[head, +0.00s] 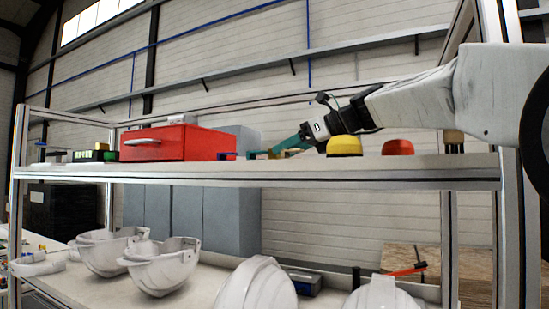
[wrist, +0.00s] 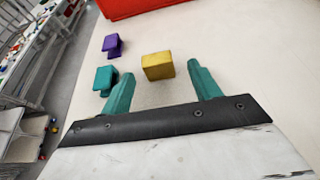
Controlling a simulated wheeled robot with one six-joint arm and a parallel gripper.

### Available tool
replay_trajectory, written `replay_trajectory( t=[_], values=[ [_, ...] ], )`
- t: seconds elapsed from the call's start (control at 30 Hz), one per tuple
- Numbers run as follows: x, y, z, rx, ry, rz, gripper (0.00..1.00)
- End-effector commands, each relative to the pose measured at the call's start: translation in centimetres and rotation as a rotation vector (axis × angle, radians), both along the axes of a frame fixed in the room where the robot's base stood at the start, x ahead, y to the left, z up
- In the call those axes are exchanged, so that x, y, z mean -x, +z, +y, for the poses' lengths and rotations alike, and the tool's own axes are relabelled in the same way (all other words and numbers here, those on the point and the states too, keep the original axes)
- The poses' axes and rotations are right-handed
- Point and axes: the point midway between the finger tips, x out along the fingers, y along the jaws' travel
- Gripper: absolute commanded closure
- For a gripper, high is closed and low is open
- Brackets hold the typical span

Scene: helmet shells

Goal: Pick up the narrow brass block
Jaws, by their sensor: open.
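The brass block (wrist: 158,66) sits on the pale shelf in the wrist view, a yellow-gold block. My gripper (wrist: 160,73) has two teal fingers spread apart, with nothing held between them. The block appears framed between the fingertips, with a gap on each side; whether the tips are level with it in depth I cannot tell. In the head view my gripper (head: 290,146) reaches left, low over the upper shelf. The blocks by its tips are small and partly hidden there.
A purple block (wrist: 113,45) and a teal block (wrist: 105,79) stand left of the brass one, the teal one close to my left finger. A red toolbox (head: 178,142) is beyond. A yellow dome (head: 344,146) and red dome (head: 398,147) sit near the shelf front.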

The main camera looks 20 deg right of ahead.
Motion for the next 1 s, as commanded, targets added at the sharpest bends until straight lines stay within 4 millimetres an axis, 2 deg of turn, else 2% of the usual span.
replay_trajectory(
  t=[0.2, 0.53, 0.57, 0.73, 1.0],
  values=[
    [-2.2, -0.7, 2.5, 0.002, 0.002, 0.0, 0.38],
    [-2.7, -1.0, 3.0, 0.003, -0.002, -0.002, 0.38],
    [-2.7, -1.0, 3.0, 0.003, -0.002, -0.002, 0.44],
    [-2.7, -1.0, 3.0, 0.003, -0.002, -0.002, 0.91],
    [-2.7, -0.9, 2.9, 0.003, -0.001, -0.003, 0.93]
  ],
)
